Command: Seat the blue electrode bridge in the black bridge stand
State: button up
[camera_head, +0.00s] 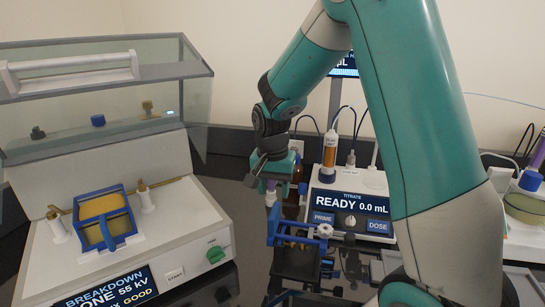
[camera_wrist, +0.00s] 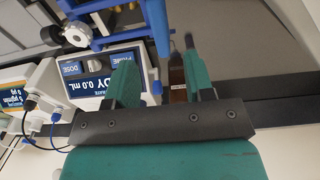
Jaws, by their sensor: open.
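The blue electrode bridge (camera_head: 291,239), with a pale round knob at its right end, shows in the head view at the black stand (camera_head: 296,266). The stand's dark parts lie below it; I cannot tell how fully the bridge is seated. My gripper (camera_head: 270,193) is above and a little left of the bridge, apart from it. In the wrist view my gripper (camera_wrist: 160,75) has its two green fingers spread with nothing held between them. Blue bridge parts (camera_wrist: 85,38) show at that view's top left, beyond the fingers.
A breakdown tester (camera_head: 165,225) with a raised clear lid stands left, holding a blue-framed cup of yellow oil (camera_head: 103,215). The titrator (camera_head: 349,205) stands behind the bridge. A brown bottle (camera_wrist: 178,78) shows between the fingers in the wrist view, farther off. Dark bench lies between the devices.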

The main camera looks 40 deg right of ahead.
notch_tip(320, 180, up, 11)
jog(key=b, duration=0.1)
jog(key=shift+s+a+r, duration=0.2)
jog(key=shift+a, duration=0.15)
jog(key=s+a+f+n+y, duration=0.3)
jog(key=s+a+n+y, duration=0.2)
jog(key=s+a+n, duration=1.2)
jog(key=s+a, duration=0.4)
jog(key=shift+s+a+f+n, duration=0.15)
jog(key=shift+s+n, duration=0.15)
jog(key=shift+s, duration=0.1)
